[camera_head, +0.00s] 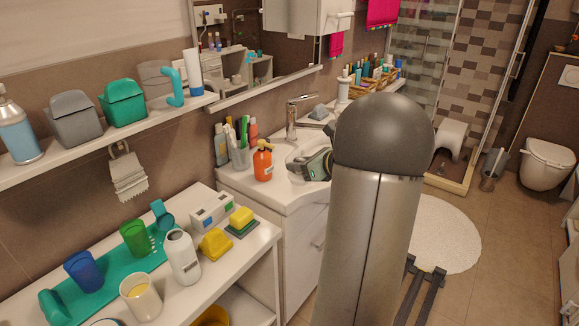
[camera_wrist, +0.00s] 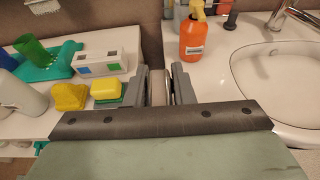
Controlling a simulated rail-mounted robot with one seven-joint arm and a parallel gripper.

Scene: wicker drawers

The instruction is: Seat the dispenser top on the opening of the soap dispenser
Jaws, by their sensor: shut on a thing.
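A white bottle (camera_head: 182,258) with a dark opening at its top stands upright on the low white cabinet; it appears to be the soap dispenser. Its pale body also shows at the left edge of the wrist view (camera_wrist: 22,100). My gripper (camera_wrist: 160,76) is shut on a thin pale piece (camera_wrist: 158,88), which seems to be the dispenser top. Most of that piece is hidden between the fingers. In the head view my gripper (camera_head: 298,164) is above the sink counter's front left, right of the bottle and apart from it; my arm hides part of it.
An orange pump bottle (camera_head: 263,162) and a cup of brushes (camera_head: 240,155) stand on the sink counter. Near the white bottle are yellow sponges (camera_head: 215,243), a white box (camera_head: 211,212), a green cup (camera_head: 134,238) and a cream cup (camera_head: 140,298). A shelf (camera_head: 150,118) hangs above.

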